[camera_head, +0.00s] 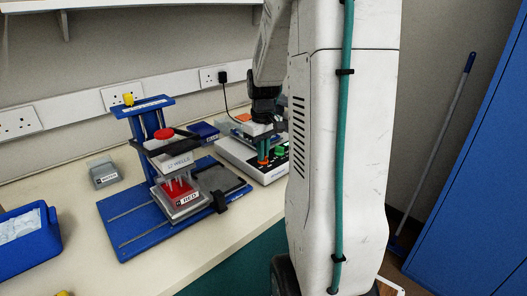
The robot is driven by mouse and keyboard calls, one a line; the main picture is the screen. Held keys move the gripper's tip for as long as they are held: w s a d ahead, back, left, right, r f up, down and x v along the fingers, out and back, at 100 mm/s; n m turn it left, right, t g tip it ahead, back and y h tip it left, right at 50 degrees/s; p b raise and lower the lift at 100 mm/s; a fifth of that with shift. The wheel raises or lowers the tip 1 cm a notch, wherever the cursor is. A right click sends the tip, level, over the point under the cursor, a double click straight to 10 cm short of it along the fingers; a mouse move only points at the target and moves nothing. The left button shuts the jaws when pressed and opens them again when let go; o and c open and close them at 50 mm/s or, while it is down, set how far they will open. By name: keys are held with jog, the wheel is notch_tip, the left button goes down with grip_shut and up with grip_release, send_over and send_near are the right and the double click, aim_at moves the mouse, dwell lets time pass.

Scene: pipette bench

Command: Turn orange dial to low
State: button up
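The white control box (238,157) stands on the bench right of the blue stand, in the head view. A small orange dial (263,161) shows on its dark top panel, partly hidden by my gripper. A green knob (281,152) is to its right. My gripper (264,148) points down over the box, with its fingertips right at the orange dial. The fingers are small and partly overlapped here, so I cannot tell whether they touch the dial or how far apart they are. The dial's pointer and its low mark are too small to read.
The blue stand (123,236) with a red-topped press fills the middle of the bench. A grey labelled block (103,173) and a blue tub (25,236) are at left. A black plug and cable (222,77) hang behind the box. My white arm covers the bench's right end.

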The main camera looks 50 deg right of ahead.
jog(key=shift+m, duration=0.4)
grip_shut()
jog(key=m, duration=0.5)
jog(key=shift+m, duration=0.3)
jog(key=m, duration=0.5)
jog(key=shift+m, duration=0.4)
jog(key=o, duration=0.6)
grip_release()
notch_tip(320, 180, up, 8)
jog(key=shift+f, duration=0.1)
